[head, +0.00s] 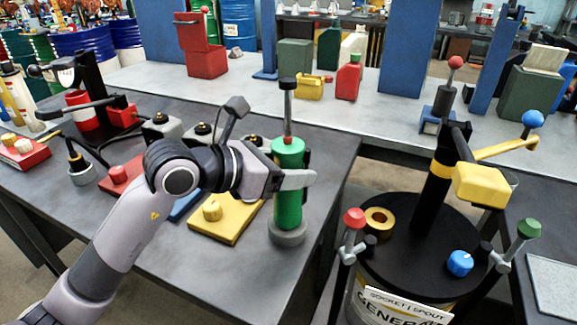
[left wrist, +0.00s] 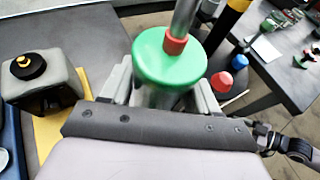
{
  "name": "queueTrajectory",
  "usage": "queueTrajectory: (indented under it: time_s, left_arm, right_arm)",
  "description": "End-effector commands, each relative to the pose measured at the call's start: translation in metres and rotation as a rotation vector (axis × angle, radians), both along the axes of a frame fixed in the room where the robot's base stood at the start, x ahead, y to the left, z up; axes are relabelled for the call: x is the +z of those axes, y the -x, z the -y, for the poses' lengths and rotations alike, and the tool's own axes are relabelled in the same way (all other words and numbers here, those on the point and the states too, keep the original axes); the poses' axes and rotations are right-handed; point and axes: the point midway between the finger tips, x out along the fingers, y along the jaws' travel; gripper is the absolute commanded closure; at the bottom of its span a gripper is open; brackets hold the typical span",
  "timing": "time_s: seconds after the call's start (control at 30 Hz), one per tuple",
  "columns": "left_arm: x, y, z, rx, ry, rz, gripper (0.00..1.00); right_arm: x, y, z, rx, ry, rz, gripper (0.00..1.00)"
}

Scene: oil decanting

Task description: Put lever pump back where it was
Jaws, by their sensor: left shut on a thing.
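A green cylindrical pump (head: 288,205) with a metal rod, red collar and black top handle stands upright near the right edge of the left table. A round grey base (head: 287,232) is at its foot. My left gripper (head: 297,180) is shut on the green body from the left. In the left wrist view the green cap (left wrist: 165,62) sits between the fingers. I cannot tell whether the pump's bottom rests in the base. Another black pump with a yellow spout (head: 480,186) stands on a drum at the right. A dark grey part of my right arm (left wrist: 295,147) shows at the wrist view's edge; its jaws are unclear.
A yellow plate (head: 228,222) with a knob lies beside the green pump. Grey cans (head: 160,130) stand behind my left arm. The drum top (head: 400,258) carries red, blue and green knobs. A floor gap separates the table from the drum.

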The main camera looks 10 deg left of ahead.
Motion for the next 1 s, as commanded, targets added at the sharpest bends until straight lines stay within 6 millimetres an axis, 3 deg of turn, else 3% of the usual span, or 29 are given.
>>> queueTrajectory:
  time_s: [0.4,0.43,0.5,0.83,1.0]
  left_arm:
    - [-0.007,0.0,0.0,-0.001,0.003,0.006,1.0]
    - [-0.009,0.0,0.0,0.0,0.001,0.001,0.36]
    - [-0.008,0.0,0.0,0.0,0.001,0.001,0.14]
    - [-0.007,0.0,0.0,0.0,0.0,0.0,0.14]
    - [0.006,0.0,0.0,0.0,0.0,0.0,0.14]
  right_arm:
    - [-0.01,0.0,0.0,-0.001,-0.001,-0.001,0.37]
    - [-0.01,0.0,0.0,-0.001,-0.001,-0.001,0.37]
    - [-0.008,0.0,0.0,-0.001,-0.001,-0.001,0.37]
    - [-0.007,0.0,0.0,-0.001,-0.001,-0.001,0.37]
    - [0.005,0.0,0.0,-0.001,-0.001,-0.001,0.37]
